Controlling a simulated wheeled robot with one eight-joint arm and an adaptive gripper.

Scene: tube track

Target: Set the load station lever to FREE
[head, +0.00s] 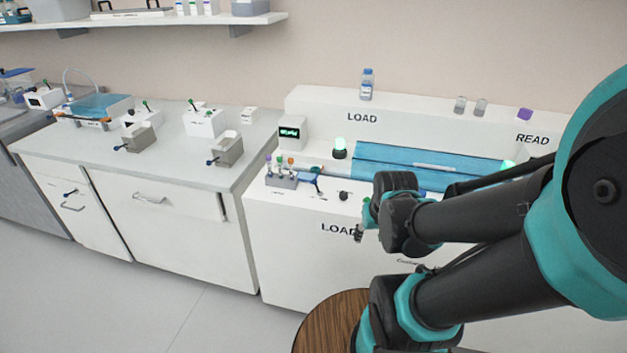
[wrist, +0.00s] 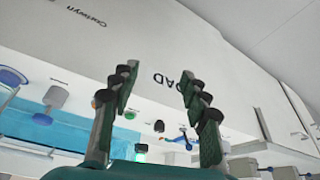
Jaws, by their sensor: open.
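The load station is the white bench (head: 290,240) with LOAD printed on its front and back panels. A blue lever-like part (head: 315,180) sits on its top near the front edge, right of a small tube rack (head: 283,181). It also shows in the wrist view (wrist: 183,138), where the picture is upside down. I cannot read any FREE mark or tell its setting. My gripper (head: 362,217) is in front of the bench, right of the blue part and apart from it. In the wrist view its fingers (wrist: 160,80) are spread and empty.
A small black knob (head: 343,195) stands right of the blue part. A lit green lamp (head: 340,147) and a long blue cover (head: 420,160) lie behind. A round wooden top (head: 330,325) is below my arm. Open floor (head: 200,318) is at the left.

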